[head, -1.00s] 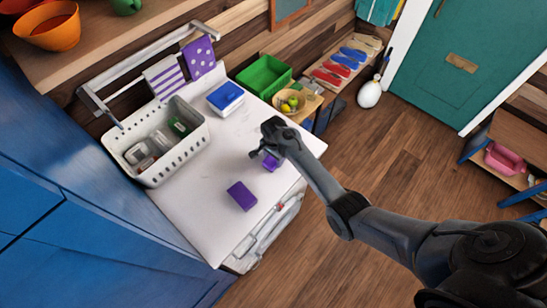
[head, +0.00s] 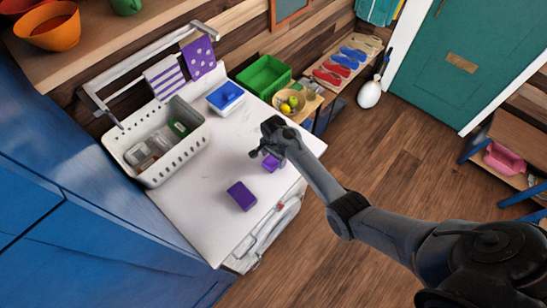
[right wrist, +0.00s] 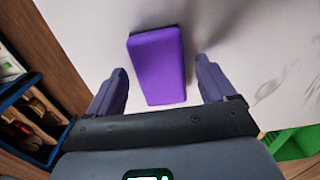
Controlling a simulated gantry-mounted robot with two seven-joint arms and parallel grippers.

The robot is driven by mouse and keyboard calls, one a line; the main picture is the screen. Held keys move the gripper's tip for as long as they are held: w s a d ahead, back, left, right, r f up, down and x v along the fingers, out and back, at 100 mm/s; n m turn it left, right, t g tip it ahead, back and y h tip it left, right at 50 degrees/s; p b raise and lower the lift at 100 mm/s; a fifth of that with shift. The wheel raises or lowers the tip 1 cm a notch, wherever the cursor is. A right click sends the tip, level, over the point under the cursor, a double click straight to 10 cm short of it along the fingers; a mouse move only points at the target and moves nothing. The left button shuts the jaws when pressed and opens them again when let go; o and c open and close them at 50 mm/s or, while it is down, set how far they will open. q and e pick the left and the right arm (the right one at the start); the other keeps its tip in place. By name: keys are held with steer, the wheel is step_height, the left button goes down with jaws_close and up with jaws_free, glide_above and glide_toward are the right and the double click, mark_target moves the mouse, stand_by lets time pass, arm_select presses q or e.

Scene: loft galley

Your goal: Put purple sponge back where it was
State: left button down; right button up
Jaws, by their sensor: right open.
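Two purple blocks that look like sponges lie on the white counter (head: 190,215). One purple block (head: 241,195) lies alone near the front of the counter. The other purple block (head: 271,164) is partly hidden under my right gripper (head: 262,150). In the right wrist view a purple block (right wrist: 158,65) lies flat, ahead of and between the fingers of my right gripper (right wrist: 163,88). The fingers are open, with a gap on each side of the block. My left gripper is not in view.
A white perforated basket (head: 190,148) with several items stands at the left. A blue-and-white container (head: 225,98), a green crate (head: 264,77) and a fruit bowl (head: 283,108) are at the back. Two purple cloths hang from a rail (head: 165,78). The counter's middle is clear.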

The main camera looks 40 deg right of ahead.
mark_target(273, 159)
step_height(273, 159, up, 10)
steer(key=s+a+f+n+t+h, duration=0.1)
steer(key=s+a+n, duration=0.1)
steer(key=s+n, duration=0.4)
steer(key=s+a+n+t, duration=0.1)
steer(key=s+a+n, duration=0.2)
steer(key=s, duration=0.5)
steer(key=s+a+r+n, duration=0.2)
steer(key=s+n, duration=0.1)
steer(key=s, duration=0.1)
steer(key=s+a+r+n+t, duration=0.1)
steer(key=s+a+r+n, duration=0.1)
steer(key=s, duration=0.3)
steer(key=s+a+r+n+y, duration=0.1)
steer(key=s+a+r+n, duration=0.1)
steer(key=s+a+n, duration=0.1)
steer(key=shift+s+a+n+t, duration=0.3)
steer(key=shift+s+n, duration=0.4)
steer(key=shift+s, duration=0.25)
